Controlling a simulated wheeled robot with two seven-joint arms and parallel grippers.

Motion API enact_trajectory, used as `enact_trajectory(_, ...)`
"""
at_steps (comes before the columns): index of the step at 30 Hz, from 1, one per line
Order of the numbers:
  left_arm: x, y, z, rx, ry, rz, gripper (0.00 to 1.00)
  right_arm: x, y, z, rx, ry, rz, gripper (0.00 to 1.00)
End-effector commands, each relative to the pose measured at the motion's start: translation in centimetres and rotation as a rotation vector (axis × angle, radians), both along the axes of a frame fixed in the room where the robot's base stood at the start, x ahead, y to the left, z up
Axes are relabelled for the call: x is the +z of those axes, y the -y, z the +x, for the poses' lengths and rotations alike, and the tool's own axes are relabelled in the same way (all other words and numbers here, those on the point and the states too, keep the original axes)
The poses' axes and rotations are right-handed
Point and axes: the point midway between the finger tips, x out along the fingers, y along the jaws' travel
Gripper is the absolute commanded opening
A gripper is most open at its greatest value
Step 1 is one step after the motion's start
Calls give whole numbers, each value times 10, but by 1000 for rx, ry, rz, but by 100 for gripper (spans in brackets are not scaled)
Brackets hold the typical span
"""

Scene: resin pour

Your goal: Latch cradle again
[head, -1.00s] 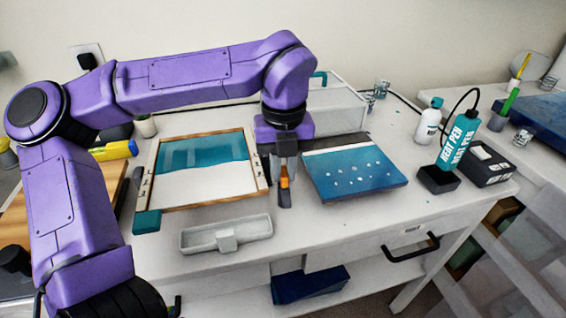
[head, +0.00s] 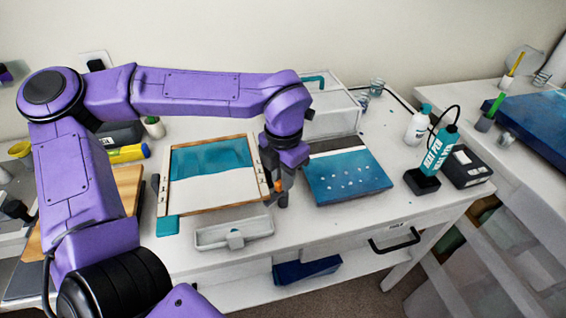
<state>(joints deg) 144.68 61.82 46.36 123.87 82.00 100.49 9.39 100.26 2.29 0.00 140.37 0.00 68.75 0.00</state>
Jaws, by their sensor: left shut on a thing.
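A wooden-framed cradle (head: 166,187) lies on the white table. Its panel is teal at the back and white at the front (head: 218,193), and small metal fittings show on its side rails. My left gripper (head: 278,190) points down at the cradle's right edge. It is shut on a small orange latch handle (head: 279,186). The fingers hide most of the handle and the rail there, so I cannot tell whether the latch is engaged. My right gripper is not in view.
A white trough (head: 212,240) sits in front of the cradle. A blue spotted panel (head: 347,178) lies close right of my gripper. A clear-sided box (head: 335,112) stands behind. The heat pen (head: 440,150), a white bottle (head: 417,128) and a black box (head: 466,168) stand at right.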

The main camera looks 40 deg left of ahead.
Motion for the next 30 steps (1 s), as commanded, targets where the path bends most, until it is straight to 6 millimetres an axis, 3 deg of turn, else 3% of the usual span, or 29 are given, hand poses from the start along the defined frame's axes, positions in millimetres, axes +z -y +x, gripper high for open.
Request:
enact_trajectory(1,9,0,0,-42,0,0,0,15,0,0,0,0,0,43)
enact_trajectory(12,7,0,0,-345,1,0,0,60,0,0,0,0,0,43)
enact_trajectory(21,4,0,1,-486,4,0,0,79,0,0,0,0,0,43)
enact_trajectory(30,2,0,2,-532,7,1,0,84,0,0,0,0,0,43)
